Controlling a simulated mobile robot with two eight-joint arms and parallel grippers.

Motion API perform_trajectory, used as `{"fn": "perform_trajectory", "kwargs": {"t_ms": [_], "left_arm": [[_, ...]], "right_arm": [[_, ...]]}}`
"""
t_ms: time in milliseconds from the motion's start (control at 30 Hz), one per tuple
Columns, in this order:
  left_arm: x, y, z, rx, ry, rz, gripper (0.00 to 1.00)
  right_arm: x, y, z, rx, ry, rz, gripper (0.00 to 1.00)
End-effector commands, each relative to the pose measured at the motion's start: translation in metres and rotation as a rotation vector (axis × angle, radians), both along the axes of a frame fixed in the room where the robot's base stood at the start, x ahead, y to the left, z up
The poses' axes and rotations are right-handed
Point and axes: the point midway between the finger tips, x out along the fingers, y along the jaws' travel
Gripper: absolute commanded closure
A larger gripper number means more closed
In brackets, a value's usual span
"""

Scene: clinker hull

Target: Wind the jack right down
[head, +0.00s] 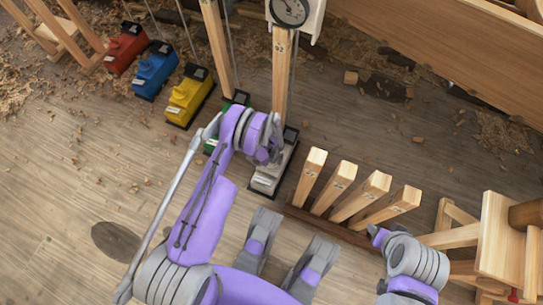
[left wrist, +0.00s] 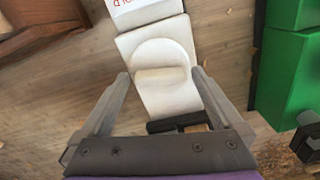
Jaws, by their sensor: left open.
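A white jack (head: 268,178) stands on the plank floor at the end of the row of jacks. In the left wrist view its white body carries a round knob with a raised grip bar (left wrist: 160,78). My left gripper (head: 272,155) is over this jack, its fingers open (left wrist: 162,76) on either side of the knob. I see gaps between fingers and bar; contact is not clear. Part of the jack is hidden by my left arm in the head view.
Green (head: 212,140), yellow (head: 190,95), blue (head: 155,70) and red (head: 126,47) jacks stand to the left. A dial gauge (head: 290,10) and a wooden post (head: 282,75) rise behind. A rack of wooden posts (head: 345,195) and a wooden stand (head: 500,240) are at right.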

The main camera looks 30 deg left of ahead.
Motion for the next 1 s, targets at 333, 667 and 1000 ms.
{"fn": "perform_trajectory", "kwargs": {"t_ms": [333, 667, 1000], "left_arm": [[0.0001, 0.0001, 0.0003, 0.000, 0.000, 0.000, 0.47], [0.0001, 0.0001, 0.0006, 0.000, 0.000, 0.056, 0.76], [0.0002, 0.0001, 0.0005, 0.000, 0.000, 0.132, 0.76]], "right_arm": [[0.0000, 0.0000, 0.0000, 0.000, 0.000, 0.000, 0.50], [-0.0002, 0.0000, 0.0007, 0.000, 0.000, 0.000, 0.50], [-0.0002, 0.0000, 0.0011, 0.000, 0.000, 0.000, 0.50]]}}
